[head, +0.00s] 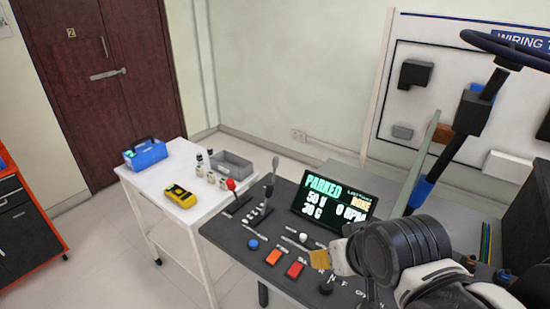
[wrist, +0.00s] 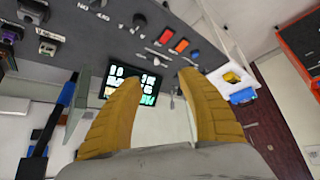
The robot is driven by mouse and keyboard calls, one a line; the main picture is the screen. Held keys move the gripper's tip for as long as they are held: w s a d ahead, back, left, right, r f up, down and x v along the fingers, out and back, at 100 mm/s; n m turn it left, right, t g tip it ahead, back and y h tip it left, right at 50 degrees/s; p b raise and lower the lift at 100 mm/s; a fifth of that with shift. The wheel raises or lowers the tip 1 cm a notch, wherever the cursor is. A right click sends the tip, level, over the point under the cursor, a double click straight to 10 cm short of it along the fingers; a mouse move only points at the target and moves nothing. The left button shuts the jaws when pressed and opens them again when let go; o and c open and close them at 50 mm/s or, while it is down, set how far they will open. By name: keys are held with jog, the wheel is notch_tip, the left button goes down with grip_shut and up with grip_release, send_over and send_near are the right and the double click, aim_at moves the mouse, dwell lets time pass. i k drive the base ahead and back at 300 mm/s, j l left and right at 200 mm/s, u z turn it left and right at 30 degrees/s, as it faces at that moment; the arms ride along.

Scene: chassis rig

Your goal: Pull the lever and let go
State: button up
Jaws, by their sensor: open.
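Two upright levers stand at the left end of the dark control panel (head: 225,232) in the head view. One lever has a red knob (head: 231,184); the taller one has a grey handle (head: 275,164). I cannot tell which one the task means. My gripper (head: 320,259) is over the front right of the panel, to the right of both levers and apart from them. In the wrist view my gripper (wrist: 157,79) shows two yellow fingers spread apart with nothing held between them. The levers are hard to make out in that view.
A lit screen (head: 334,207) reading PARKED stands at the panel's back. A blue knob (head: 253,244), an orange button (head: 274,256) and a red button (head: 295,270) are on the panel. A white table (head: 160,204) holds a yellow meter (head: 180,195) and a blue box (head: 146,155).

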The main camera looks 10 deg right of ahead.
aim_at(275, 160)
jog(key=i+j+z, duration=0.3)
jog(key=j, duration=0.3)
jog(key=i+j+z, duration=0.15)
jog(key=i+j, duration=0.15)
jog(key=i+j+z, duration=0.15)
jog(key=j, duration=0.3)
jog(key=i+j+z, duration=0.15)
jog(key=j, duration=0.2)
jog(key=i+j+z, duration=0.15)
jog(key=j, duration=0.25)
jog(key=i+j+z, duration=0.15)
jog(key=j, duration=0.25)
jog(key=j+z, duration=0.1)
jog(key=j, duration=0.35)
